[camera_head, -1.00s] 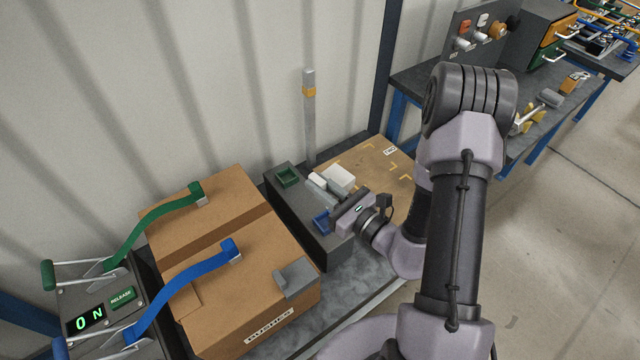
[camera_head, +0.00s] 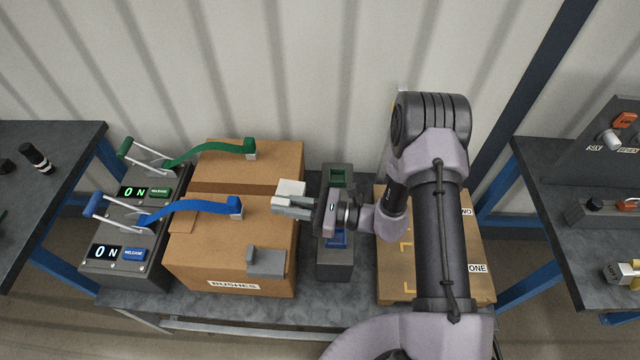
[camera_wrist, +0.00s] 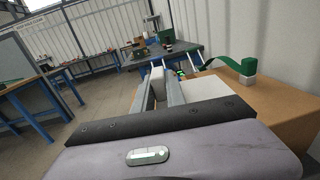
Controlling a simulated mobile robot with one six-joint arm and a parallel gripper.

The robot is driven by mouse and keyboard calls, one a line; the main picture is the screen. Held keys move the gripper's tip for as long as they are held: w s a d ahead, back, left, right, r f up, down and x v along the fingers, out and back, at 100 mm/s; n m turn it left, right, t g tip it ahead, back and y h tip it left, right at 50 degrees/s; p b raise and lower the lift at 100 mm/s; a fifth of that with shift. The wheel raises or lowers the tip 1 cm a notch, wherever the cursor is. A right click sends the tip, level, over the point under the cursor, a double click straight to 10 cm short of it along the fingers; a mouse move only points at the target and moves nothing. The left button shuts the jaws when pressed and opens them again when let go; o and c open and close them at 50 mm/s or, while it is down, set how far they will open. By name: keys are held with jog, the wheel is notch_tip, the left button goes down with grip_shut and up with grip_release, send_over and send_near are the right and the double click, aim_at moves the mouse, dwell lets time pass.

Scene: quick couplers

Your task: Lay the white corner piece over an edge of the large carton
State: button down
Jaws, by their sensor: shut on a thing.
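My gripper (camera_head: 282,207) is shut on the white corner piece (camera_head: 291,187), which shows beyond and beside the grey fingers. It also shows in the wrist view (camera_wrist: 206,88), partly hidden by the fingers. Gripper and piece appear above the right side of the cartons, near where the two meet; I cannot tell the exact height. The front carton (camera_head: 205,262), labelled BUSHES, has a blue strap (camera_head: 190,207) over its top. The rear carton (camera_head: 278,155) has a green strap (camera_head: 215,147). A grey corner piece (camera_head: 266,262) sits over the front carton's front edge, towards the right.
A dark block (camera_head: 336,268) with a green tray (camera_head: 338,177) and a blue tray stands right of the cartons. A flat brown board (camera_head: 392,285) lies farther right. Two lever units (camera_head: 125,262) with displays reading 0 N stand left of the cartons.

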jog(key=shift+s+a+f+n+g, duration=0.25)
jog(key=shift+s+a+n+g, duration=0.1)
jog(key=shift+a+g, duration=0.2)
jog(key=shift+s+a+f+n+g, duration=0.25)
jog(key=shift+s+a+n+g, duration=0.1)
jog(key=shift+a+g, duration=0.2)
jog(key=shift+w+d+f, duration=0.1)
jog(key=shift+d, duration=0.05)
jog(key=b, duration=0.5)
send_over(283, 237)
notch_tip(283, 237, down, 6)
jog(key=shift+w+r, duration=0.1)
jog(key=shift+f, duration=2.2)
dwell(0.9)
jog(key=c, duration=1.3)
grip_release()
